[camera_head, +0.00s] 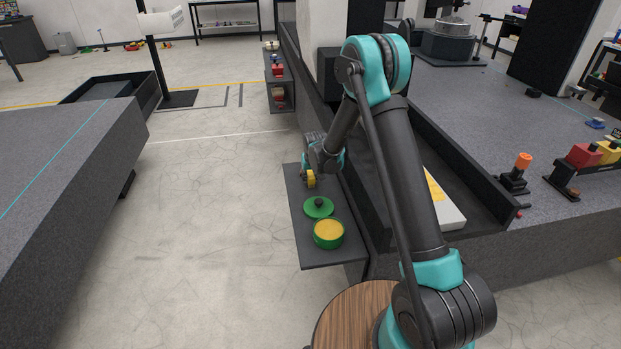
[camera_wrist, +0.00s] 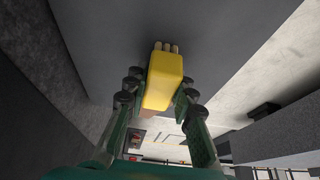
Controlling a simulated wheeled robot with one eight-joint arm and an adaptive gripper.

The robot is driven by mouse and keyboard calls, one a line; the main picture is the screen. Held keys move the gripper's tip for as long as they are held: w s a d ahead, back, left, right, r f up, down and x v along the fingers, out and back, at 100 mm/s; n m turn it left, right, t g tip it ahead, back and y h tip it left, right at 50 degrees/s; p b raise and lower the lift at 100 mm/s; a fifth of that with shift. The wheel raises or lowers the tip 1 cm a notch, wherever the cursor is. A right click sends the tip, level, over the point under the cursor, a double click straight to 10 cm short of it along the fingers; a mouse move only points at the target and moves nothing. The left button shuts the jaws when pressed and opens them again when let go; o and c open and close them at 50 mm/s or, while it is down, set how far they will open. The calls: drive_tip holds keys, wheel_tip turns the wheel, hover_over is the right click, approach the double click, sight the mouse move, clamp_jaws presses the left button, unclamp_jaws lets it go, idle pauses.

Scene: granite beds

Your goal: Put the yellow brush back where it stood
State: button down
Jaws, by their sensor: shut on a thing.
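The yellow brush (camera_wrist: 163,82) is between the fingers of my gripper (camera_wrist: 160,76) in the wrist view, with its pale bristle end pointing away from the palm toward a grey surface. My gripper is shut on it. In the head view the brush (camera_head: 311,179) is a small yellow block under my gripper (camera_head: 313,168), at the far end of a grey side shelf (camera_head: 301,236). I cannot tell whether the brush touches the shelf.
A green lid (camera_head: 318,207) with a dark knob and a green pot (camera_head: 328,236) with yellow contents stand on the shelf's nearer part. A dark-walled granite bed (camera_head: 470,180) borders the shelf on the right. Open floor (camera_head: 215,220) lies left.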

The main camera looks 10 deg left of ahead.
drive_tip(key=c, duration=1.3)
unclamp_jaws()
drive_tip(key=v, duration=1.2)
